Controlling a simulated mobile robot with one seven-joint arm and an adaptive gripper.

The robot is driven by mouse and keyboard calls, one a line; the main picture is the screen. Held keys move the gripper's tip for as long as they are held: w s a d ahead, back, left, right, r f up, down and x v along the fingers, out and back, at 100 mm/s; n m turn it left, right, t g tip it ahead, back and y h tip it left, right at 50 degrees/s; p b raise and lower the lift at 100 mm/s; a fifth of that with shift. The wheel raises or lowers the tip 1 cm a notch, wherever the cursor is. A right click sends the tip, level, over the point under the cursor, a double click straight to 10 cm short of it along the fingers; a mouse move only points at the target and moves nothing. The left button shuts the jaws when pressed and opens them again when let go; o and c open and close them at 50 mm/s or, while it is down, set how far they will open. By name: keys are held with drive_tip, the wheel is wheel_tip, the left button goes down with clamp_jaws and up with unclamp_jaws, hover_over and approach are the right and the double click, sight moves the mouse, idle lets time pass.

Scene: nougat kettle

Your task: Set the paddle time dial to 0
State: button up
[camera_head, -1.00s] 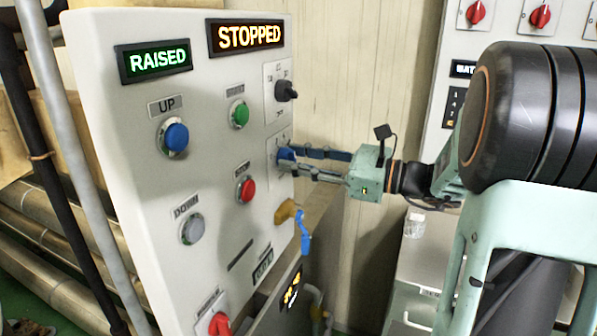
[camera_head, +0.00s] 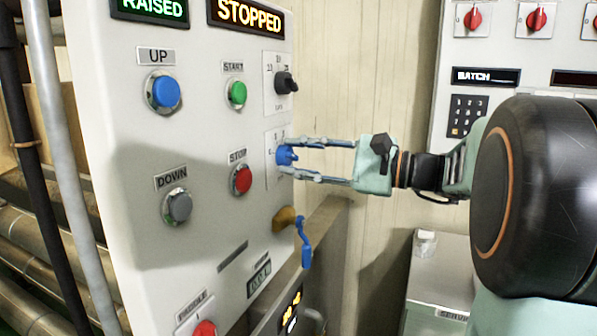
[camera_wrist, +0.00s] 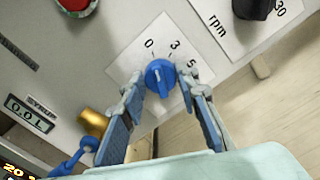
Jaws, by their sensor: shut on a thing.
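The blue dial (camera_head: 286,156) sits on a white plate on the right part of the grey panel. In the wrist view the dial (camera_wrist: 160,76) has the numbers 0, 3 and 5 printed around it, with 0 at upper left, 3 at upper right and 5 at right. Its pointer is too small to read with certainty. My gripper (camera_head: 292,158) reaches in from the right, with one finger above the dial and one below. In the wrist view my gripper (camera_wrist: 160,84) is shut on the dial, its fingertips at the dial's two sides.
A black rpm knob (camera_head: 286,82) is above the dial, and a red STOP button (camera_head: 241,180) is left of it. A brass fitting with a blue lever (camera_head: 305,245) sticks out below. A second panel with red knobs (camera_head: 537,19) stands at right.

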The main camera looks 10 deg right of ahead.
drive_tip(key=shift+n+b, duration=0.4)
drive_tip(key=shift+n, duration=0.2)
drive_tip(key=o, duration=1.1)
drive_tip(key=v, duration=1.2)
